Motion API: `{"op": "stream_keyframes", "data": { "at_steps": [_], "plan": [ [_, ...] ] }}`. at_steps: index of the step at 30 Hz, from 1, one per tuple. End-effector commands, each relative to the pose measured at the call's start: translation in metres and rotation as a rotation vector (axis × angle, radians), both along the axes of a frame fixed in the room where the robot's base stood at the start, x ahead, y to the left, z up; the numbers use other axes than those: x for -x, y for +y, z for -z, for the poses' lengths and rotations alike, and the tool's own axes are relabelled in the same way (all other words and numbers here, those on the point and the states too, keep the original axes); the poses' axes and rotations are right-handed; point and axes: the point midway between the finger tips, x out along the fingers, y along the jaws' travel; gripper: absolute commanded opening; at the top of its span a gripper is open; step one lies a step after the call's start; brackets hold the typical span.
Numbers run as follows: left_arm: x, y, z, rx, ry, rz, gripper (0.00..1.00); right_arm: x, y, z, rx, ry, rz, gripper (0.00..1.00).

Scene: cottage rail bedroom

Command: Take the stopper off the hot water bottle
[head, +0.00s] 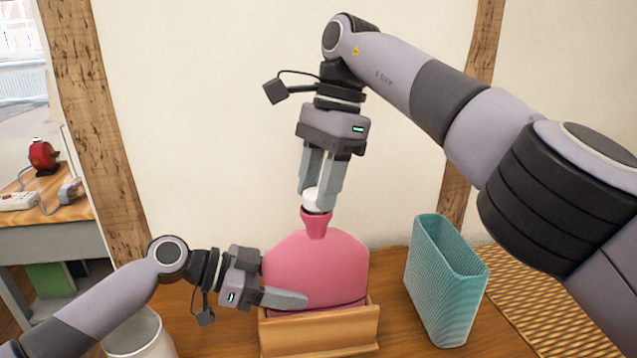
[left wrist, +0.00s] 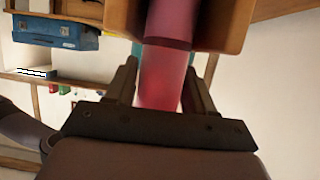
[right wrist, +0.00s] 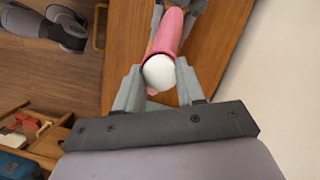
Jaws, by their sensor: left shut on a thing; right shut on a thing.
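The pink hot water bottle (head: 320,258) stands upright in a wooden holder (head: 330,332) in the head view. Its neck points up, with the white stopper (head: 312,198) at the mouth. My right gripper (head: 318,190) comes from above and is shut on the stopper; the stopper's round white top (right wrist: 159,72) shows between the fingers in the right wrist view. My left gripper (head: 290,298) is shut on the bottle's body from the left side, low down, just above the holder. The left wrist view shows the pink body (left wrist: 165,75) between its fingers. The right fingers partly hide the stopper.
A teal ribbed container (head: 440,285) stands right of the holder, beside a woven mat (head: 530,305). A white cylindrical container (head: 138,335) is at the lower left. A side table with a red object (head: 42,155) is at the far left. The wall is close behind.

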Motion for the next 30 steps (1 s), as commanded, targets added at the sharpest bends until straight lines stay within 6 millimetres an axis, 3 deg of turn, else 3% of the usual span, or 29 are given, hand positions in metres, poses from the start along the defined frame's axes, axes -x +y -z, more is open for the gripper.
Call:
{"op": "stream_keyframes", "data": {
  "at_steps": [6, 7, 9, 20, 30],
  "plan": [
    [0.0, 0.0, 0.001, 0.0, 0.004, 0.001, 0.0, 0.0, 0.0, 0.0, 0.0, 0.0, 0.0, 0.02],
    [0.0, 0.0, 0.001, 0.0, 0.004, 0.001, 0.6, 0.0, 0.0, 0.0, 0.0, 0.0, 0.0, 0.02],
    [0.0, 0.0, 0.001, 0.0, 0.004, 0.001, 0.83, 0.0, 0.0, 0.0, 0.0, 0.0, 0.001, 0.02],
    [0.0, 0.004, -0.002, 0.0, 0.002, -0.002, 0.83, 0.0, 0.0, -0.002, 0.0, 0.0, 0.001, 0.02],
    [0.008, 0.052, -0.023, 0.0, 0.003, -0.002, 0.83, 0.0, 0.0, -0.014, 0.0, 0.0, 0.001, 0.02]
  ]
}}
